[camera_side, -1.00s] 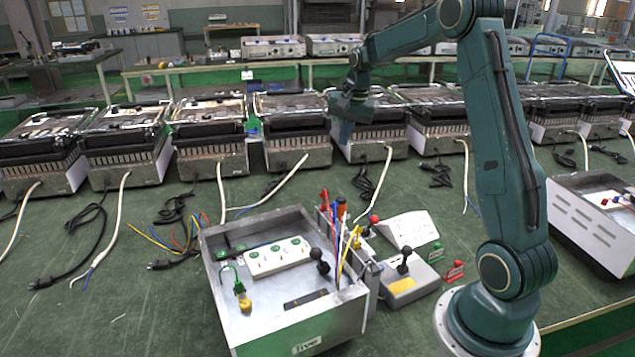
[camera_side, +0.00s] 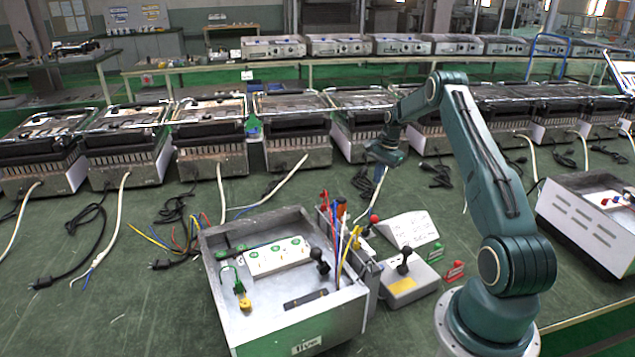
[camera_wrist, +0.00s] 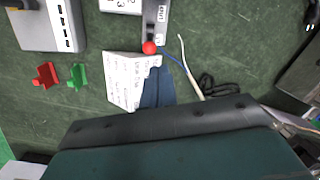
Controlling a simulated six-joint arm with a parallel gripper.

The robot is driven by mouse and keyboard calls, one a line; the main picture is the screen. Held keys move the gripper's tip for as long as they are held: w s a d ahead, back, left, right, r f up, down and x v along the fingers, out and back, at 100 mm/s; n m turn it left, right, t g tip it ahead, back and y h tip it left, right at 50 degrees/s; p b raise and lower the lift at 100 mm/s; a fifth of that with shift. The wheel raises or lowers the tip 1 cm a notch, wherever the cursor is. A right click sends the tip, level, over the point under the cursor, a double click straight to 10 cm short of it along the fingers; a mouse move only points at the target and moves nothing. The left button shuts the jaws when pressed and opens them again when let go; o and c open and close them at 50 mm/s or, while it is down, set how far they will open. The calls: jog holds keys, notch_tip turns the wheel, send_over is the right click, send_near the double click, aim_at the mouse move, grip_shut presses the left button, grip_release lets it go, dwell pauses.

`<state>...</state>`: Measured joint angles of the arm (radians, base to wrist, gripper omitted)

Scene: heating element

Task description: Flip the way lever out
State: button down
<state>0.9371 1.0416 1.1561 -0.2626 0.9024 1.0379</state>
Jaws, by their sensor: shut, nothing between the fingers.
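A lever with a red ball knob (camera_side: 374,219) stands by the metal box's right side, left of a white card. In the wrist view the red knob (camera_wrist: 149,47) sits on a narrow grey labelled strip. A second lever with a black knob (camera_side: 405,252) rises from a grey box with a yellow label. I cannot read which one is the way lever. My gripper (camera_side: 377,172) hangs in the air above and behind the red knob, touching nothing. In the wrist view my gripper (camera_wrist: 156,75) is shut and empty, its tip just below the red knob.
The open metal box (camera_side: 225,310) holds a white socket strip (camera_side: 278,257) and a black knob (camera_side: 319,254). Upright screwdrivers stand at its right wall. The written card (camera_side: 408,230) and green (camera_side: 436,251) and red tags (camera_side: 454,271) lie close by. Heaters line the back.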

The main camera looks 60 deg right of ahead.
aim_at(373, 222)
jog(key=s+d+f+m, duration=0.2)
jog(key=s+d+f, duration=0.1)
jog(key=f, duration=0.3)
jog(key=shift+s+d+f, duration=0.25)
jog(key=shift+d+f, duration=0.05)
jog(key=shift+f, duration=0.1)
jog(key=shift+f, duration=0.15)
jog(key=shift+w+a+f, duration=0.2)
jog(key=shift+w+f, duration=0.05)
jog(key=shift+f, duration=1.35)
jog(key=shift+w+a+f, duration=0.15)
jog(key=shift+w+f, duration=0.05)
jog(key=shift+f, duration=1.4)
jog(key=shift+w+a+f, duration=0.2)
jog(key=shift+w+f, duration=0.05)
jog(key=shift+f, duration=1.35)
